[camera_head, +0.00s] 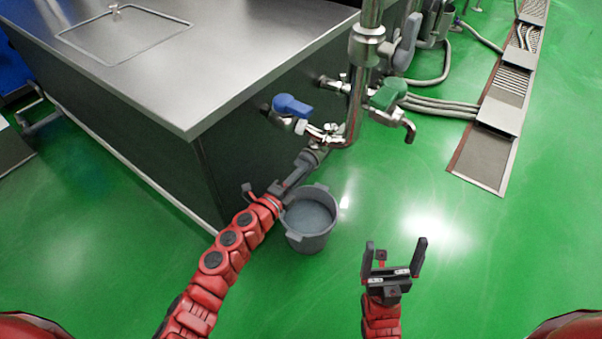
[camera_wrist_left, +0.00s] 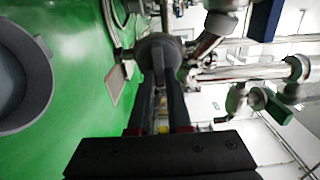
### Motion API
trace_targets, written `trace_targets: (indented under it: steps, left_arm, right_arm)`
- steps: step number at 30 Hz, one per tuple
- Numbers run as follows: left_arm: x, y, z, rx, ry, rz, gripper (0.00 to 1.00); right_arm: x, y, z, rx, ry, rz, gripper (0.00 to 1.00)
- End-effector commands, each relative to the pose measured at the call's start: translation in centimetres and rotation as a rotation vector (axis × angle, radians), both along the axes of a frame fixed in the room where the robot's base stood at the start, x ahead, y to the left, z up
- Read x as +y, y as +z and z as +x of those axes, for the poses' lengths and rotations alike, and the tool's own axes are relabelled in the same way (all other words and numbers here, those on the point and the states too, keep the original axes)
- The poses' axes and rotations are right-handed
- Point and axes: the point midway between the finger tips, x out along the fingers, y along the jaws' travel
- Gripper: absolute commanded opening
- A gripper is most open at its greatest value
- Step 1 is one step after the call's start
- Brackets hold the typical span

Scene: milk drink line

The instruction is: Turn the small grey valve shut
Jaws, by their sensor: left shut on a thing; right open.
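The small grey valve (camera_head: 318,150) sits low on the steel pipework beside the tank, and a round grey part of it shows in the left wrist view (camera_wrist_left: 158,44). My left gripper (camera_head: 306,160) reaches up to it from the lower left and is shut on it. The fingers (camera_wrist_left: 157,85) partly cover the valve, so its exact handle angle is hard to tell. My right gripper (camera_head: 393,258) is open and empty above the green floor, apart from the pipes.
A blue-handled valve (camera_head: 292,105) and a green-handled valve (camera_head: 388,94) sit above the grey one. A larger grey handle (camera_head: 407,45) is higher up. A grey bucket (camera_head: 308,222) stands below my left gripper. The steel tank (camera_head: 190,85) fills the left.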

Motion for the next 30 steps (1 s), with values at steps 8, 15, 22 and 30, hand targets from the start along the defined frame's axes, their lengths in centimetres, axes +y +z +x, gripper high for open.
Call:
trace_targets:
  steps: [8, 15, 22, 30]
  left_arm:
    - [-0.1, -0.1, -0.1, -0.002, -0.002, 0.004, 0.0]
    - [0.0, -0.1, -0.1, -0.001, -0.001, 0.003, 0.46]
    - [0.0, -0.1, 0.0, 0.0, -0.001, 0.002, 0.46]
    - [1.5, -0.1, -1.9, 0.003, 0.002, 0.005, 0.46]
  right_arm:
    - [0.0, 0.0, 0.0, 0.0, 0.0, 0.0, 0.94]
    - [0.0, 0.0, 0.0, -0.001, 0.0, 0.0, 0.94]
    - [0.0, 0.0, 0.0, 0.0, 0.0, 0.0, 0.94]
    - [0.0, 0.6, 0.1, 0.004, 0.001, 0.006, 0.94]
